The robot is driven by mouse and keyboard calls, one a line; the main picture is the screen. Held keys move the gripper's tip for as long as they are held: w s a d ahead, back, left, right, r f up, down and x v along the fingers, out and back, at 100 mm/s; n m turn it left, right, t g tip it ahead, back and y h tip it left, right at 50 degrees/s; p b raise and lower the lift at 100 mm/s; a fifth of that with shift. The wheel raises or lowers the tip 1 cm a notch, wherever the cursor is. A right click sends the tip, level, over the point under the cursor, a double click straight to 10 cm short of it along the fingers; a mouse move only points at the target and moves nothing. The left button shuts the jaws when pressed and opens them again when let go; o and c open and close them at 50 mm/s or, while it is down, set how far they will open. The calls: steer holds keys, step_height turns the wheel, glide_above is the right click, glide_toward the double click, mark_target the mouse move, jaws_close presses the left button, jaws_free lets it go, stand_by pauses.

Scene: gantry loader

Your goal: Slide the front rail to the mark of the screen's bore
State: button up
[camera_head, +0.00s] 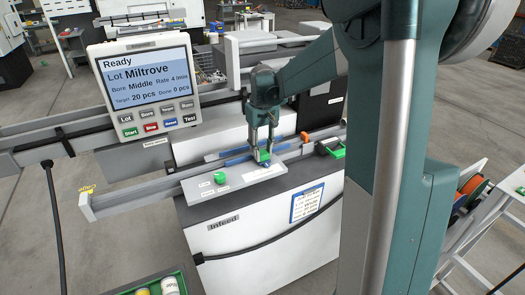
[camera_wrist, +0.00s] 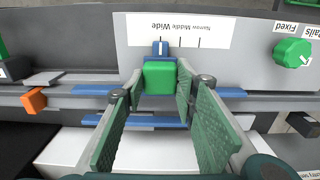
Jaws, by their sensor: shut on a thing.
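The screen (camera_head: 146,82) reads Ready, Lot Miltrove, Bore Middle. My gripper (camera_head: 263,150) is shut on the green block (camera_wrist: 160,77) of the front rail's slide. The blue front rail (camera_wrist: 95,90) runs left and right behind that block in the wrist view. The slide's blue pointer (camera_wrist: 160,48) has a white line. The scale plate (camera_wrist: 225,30) beside it carries Wide, Middle and Narrow marks, upside down in the wrist view. The pointer stands at the leftmost mark, which is Wide there. The finger pads hide parts of the rail.
A green knob (camera_wrist: 292,53) sits on the plate, with Rails and Fixed lettering. An orange block (camera_wrist: 34,100) is on the grey bar at left. The Infeed cabinet (camera_head: 255,235) stands below. Screen buttons (camera_head: 150,117) are left of my gripper.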

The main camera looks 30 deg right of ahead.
mark_target(255, 163)
steer(key=shift+w+a, duration=0.2)
steer(key=shift+a, duration=1.3)
steer(key=o, duration=1.2)
steer(key=shift+r, duration=0.1)
steer(key=shift+r, duration=5.95)
steer(key=shift+s+b, duration=0.1)
steer(key=shift+b, duration=0.2)
